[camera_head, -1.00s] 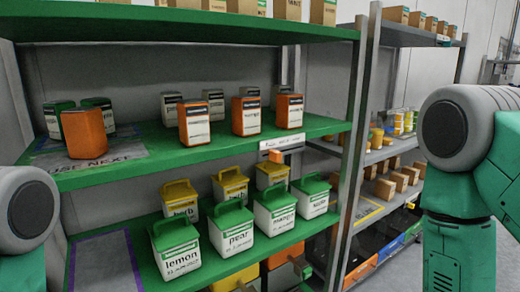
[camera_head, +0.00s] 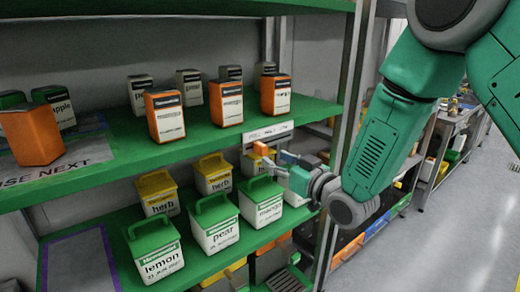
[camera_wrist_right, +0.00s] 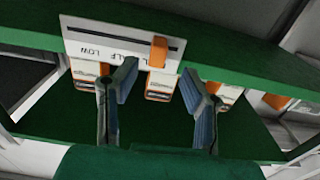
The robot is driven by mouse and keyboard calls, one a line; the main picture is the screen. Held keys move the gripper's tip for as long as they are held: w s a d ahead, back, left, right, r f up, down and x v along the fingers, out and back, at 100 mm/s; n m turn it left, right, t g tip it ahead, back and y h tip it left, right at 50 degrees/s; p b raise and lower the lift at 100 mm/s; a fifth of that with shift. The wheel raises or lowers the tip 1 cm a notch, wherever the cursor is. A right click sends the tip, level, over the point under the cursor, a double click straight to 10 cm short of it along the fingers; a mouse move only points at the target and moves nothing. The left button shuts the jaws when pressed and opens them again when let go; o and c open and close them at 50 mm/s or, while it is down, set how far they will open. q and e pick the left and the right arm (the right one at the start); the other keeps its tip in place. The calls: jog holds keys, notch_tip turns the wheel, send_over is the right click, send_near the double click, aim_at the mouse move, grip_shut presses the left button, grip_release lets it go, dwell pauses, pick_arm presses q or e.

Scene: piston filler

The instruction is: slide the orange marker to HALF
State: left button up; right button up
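The orange marker (camera_head: 261,148) sits on a pale label plate (camera_head: 272,133) on the front edge of the middle green shelf, near the plate's left end, beneath FULL. In the right wrist view the plate (camera_wrist_right: 85,45) appears upside down with a dark slot and the words HALF and LOW; the marker (camera_wrist_right: 158,52) covers part of FULL. My right gripper (camera_head: 281,163) is just right of the marker in the head view. In the wrist view its two fingers (camera_wrist_right: 160,85) are open, and the marker appears between them, farther off; contact is not visible. My left gripper is out of view.
Orange-and-white containers (camera_head: 226,104) stand on the shelf above the plate. Lidded green and yellow bins, including the mango bin (camera_head: 262,204) and pear bin (camera_head: 214,226), stand below, close under my right gripper. A grey shelf post (camera_head: 349,85) rises to the right.

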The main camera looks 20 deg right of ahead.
aim_at(266, 153)
jog(key=x, duration=0.6)
jog(key=shift+d+p, duration=0.3)
jog(key=shift+w+a, duration=0.2)
jog(key=shift+w, duration=0.05)
